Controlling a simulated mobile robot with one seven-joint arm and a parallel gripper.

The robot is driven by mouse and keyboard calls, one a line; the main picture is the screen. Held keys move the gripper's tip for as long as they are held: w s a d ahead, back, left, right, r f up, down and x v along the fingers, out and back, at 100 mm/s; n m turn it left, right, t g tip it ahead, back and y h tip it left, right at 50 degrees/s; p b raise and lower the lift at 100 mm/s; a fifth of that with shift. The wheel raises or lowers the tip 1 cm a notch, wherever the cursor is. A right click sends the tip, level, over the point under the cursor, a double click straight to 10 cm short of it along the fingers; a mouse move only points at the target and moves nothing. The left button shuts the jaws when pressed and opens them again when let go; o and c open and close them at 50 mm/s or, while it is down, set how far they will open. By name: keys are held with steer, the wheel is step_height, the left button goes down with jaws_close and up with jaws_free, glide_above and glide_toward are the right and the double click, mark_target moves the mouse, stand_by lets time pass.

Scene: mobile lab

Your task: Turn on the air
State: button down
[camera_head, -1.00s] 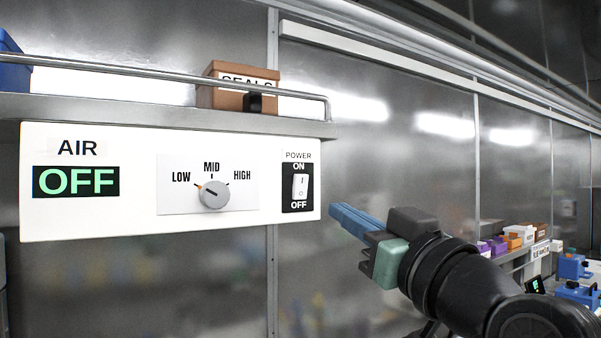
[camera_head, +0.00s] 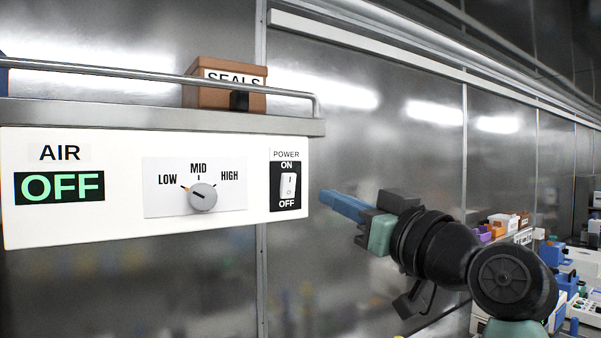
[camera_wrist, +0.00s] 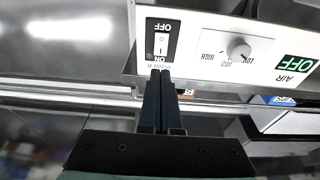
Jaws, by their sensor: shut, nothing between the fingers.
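The white AIR panel (camera_head: 120,225) hangs under a shelf at the left of the head view. Its display (camera_head: 59,187) reads OFF in green. The round knob (camera_head: 203,197) has its pointer toward LOW. The white power rocker switch (camera_head: 288,186) sits between ON above and OFF below at the panel's right end. My gripper (camera_head: 324,197) has its blue fingers shut and empty, just right of the panel, apart from the switch in the head view. In the wrist view, upside down, the fingertips (camera_wrist: 160,74) appear just below the switch (camera_wrist: 161,43), near its ON label.
A shelf with a metal rail (camera_head: 200,82) runs above the panel and holds a brown SEALS box (camera_head: 215,92). A metal wall (camera_head: 370,130) stands behind. A bench with blue devices (camera_head: 553,254) and boxes is at the far right.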

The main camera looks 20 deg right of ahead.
mark_target(289, 178)
steer(key=p+x, duration=0.2)
steer(key=x, duration=0.2)
steer(key=p+x, duration=0.2)
steer(key=x, duration=0.2)
steer(key=shift+r, duration=0.25)
steer(key=shift+w+a+p, duration=0.3)
steer(key=shift+w+p, duration=0.05)
steer(key=shift+w, duration=0.3)
steer(key=shift+w+r+p, duration=0.1)
steer(key=shift+r+p, duration=0.1)
steer(key=shift+p, duration=0.2)
steer(key=shift+w+g, duration=0.1)
steer(key=shift+g, duration=0.2)
steer(key=shift+f, duration=0.15)
steer(key=shift+a, duration=0.1)
